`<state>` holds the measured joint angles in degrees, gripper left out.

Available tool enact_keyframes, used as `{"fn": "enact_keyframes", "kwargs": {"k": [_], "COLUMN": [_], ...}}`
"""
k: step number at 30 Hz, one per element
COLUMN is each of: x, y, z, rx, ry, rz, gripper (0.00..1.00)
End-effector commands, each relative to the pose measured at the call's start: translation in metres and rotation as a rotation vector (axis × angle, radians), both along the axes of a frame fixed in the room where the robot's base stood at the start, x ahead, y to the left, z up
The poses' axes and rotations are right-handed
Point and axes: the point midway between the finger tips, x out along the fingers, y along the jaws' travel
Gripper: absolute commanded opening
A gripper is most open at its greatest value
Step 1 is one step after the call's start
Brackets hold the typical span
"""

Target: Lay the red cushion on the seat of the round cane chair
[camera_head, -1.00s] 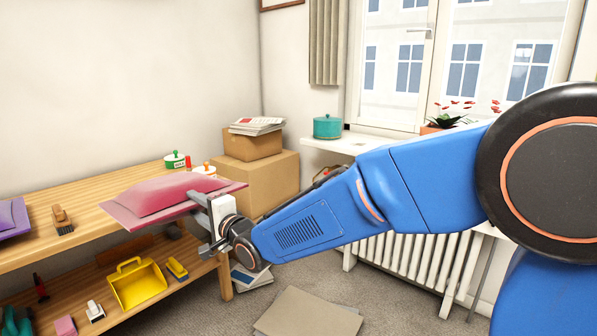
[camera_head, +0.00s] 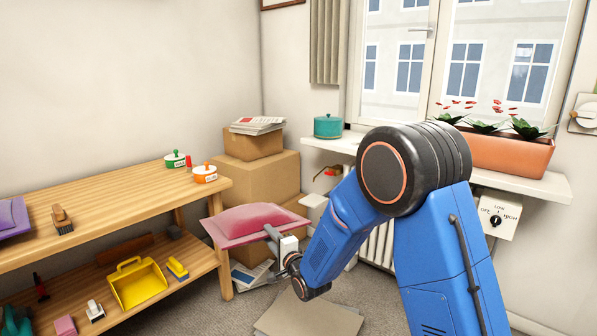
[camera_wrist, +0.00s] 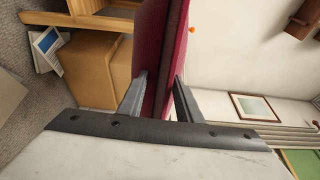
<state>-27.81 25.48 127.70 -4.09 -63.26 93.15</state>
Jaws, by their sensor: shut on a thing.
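The red cushion (camera_head: 250,222), pinkish-red with a flat border, is held in the air by my gripper (camera_head: 272,236), right of the wooden shelf's end and in front of the cardboard boxes. In the wrist view the cushion (camera_wrist: 160,50) stands edge-on between the two grey fingers of my gripper (camera_wrist: 160,97), which are shut on its edge. The cushion lies roughly level in the head view. The round cane chair is not seen in either view.
The wooden shelf (camera_head: 110,212) at left carries tins, brushes and a yellow dustpan (camera_head: 138,283). Cardboard boxes (camera_head: 262,175) fill the corner. A flat brown sheet (camera_head: 308,314) lies on the carpet. The window sill (camera_head: 525,185) holds a teal pot (camera_head: 327,126) and a planter (camera_head: 500,152).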

Motion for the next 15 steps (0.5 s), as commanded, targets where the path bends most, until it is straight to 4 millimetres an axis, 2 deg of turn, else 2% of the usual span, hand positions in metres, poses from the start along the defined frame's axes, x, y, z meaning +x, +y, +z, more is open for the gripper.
{"fn": "enact_keyframes", "kwargs": {"k": [1, 6, 15], "x": [0.010, 0.030, 0.044], "y": [-0.019, -0.078, -0.186], "z": [-0.017, -0.067, -0.149], "rx": [-0.001, 0.001, -0.001], "ry": [0.004, 0.005, 0.004], "rz": [-0.028, -0.111, -0.261], "gripper": [0.00, 0.00, 0.00]}}
